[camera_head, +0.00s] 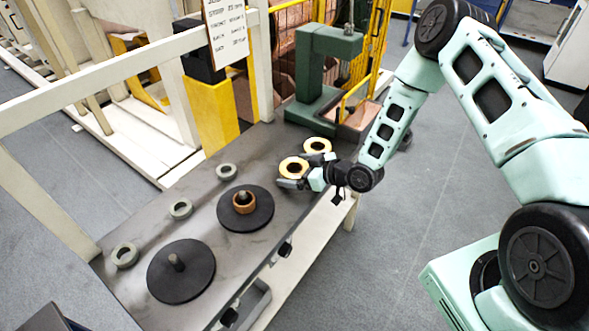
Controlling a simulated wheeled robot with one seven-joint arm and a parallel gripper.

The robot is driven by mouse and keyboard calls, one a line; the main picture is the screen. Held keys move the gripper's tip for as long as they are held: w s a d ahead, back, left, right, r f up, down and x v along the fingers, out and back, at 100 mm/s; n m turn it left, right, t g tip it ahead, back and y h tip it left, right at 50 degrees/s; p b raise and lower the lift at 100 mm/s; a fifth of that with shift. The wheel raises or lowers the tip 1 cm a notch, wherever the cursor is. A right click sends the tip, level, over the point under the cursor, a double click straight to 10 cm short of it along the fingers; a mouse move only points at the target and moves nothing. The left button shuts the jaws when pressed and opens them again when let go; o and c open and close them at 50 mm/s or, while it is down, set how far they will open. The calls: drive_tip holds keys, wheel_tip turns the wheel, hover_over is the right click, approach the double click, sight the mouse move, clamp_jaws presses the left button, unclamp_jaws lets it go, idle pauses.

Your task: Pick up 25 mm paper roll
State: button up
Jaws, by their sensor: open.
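Two cream-yellow rolls with dark centres lie at the far right part of the grey workbench (145,207). The nearer roll (284,162) is right at my gripper (299,173); the farther roll (317,145) sits just behind it to the right. My gripper is open, low over the bench, with its fingers around or beside the nearer roll; I cannot tell whether they touch it. The fingers hide part of that roll. No size mark is readable on either roll, so I cannot tell which is 25 mm.
A green machine (320,75) and a white frame (120,80) stand behind.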

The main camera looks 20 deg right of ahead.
drive_tip(key=c, duration=1.1)
drive_tip(key=shift+o, duration=0.2)
drive_tip(key=shift+r, duration=0.1)
